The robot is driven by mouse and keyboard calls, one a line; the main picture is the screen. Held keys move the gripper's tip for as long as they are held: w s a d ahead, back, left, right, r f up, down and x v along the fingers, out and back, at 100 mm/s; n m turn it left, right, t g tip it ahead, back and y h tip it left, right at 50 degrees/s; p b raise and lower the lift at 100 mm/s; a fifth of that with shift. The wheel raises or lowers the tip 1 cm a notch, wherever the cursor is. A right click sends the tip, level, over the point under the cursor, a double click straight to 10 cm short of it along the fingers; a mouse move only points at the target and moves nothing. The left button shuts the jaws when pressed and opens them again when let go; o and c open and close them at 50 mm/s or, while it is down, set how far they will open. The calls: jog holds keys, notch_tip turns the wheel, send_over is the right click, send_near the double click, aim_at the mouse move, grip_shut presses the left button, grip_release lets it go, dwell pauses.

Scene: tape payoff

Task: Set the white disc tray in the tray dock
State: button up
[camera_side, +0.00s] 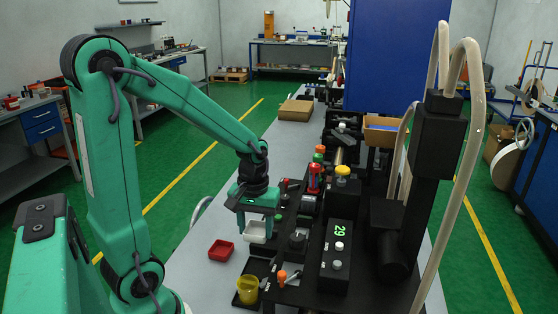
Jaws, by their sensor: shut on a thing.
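The white disc tray (256,229) is a small open box between the fingers of my gripper (255,223). My gripper points down and is shut on the tray. The tray is over the left edge of the black equipment, to the right of a red tray (221,250). I cannot tell whether it hangs clear or touches what is under it. I cannot clearly pick out the tray dock among the dark fixtures; the arm and the tray may hide part of it.
A yellow cup (248,291) stands on a black base in front. A black box with a green "29" display (338,237) and several knobs stand to the right. A tall black column (436,150) with pale hoses rises further right. The grey table (209,277) is bare around the red tray.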

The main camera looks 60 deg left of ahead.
jog(key=shift+s+d+f, duration=0.1)
jog(key=shift+s+d, duration=0.35)
jog(key=shift+d, duration=0.15)
send_over(257, 272)
jog(key=shift+f, duration=2.9)
jog(key=shift+f, duration=2.1)
jog(key=shift+f, duration=0.1)
jog(key=o, duration=1)
jog(key=shift+c, duration=0.2)
jog(key=shift+r, duration=6.15)
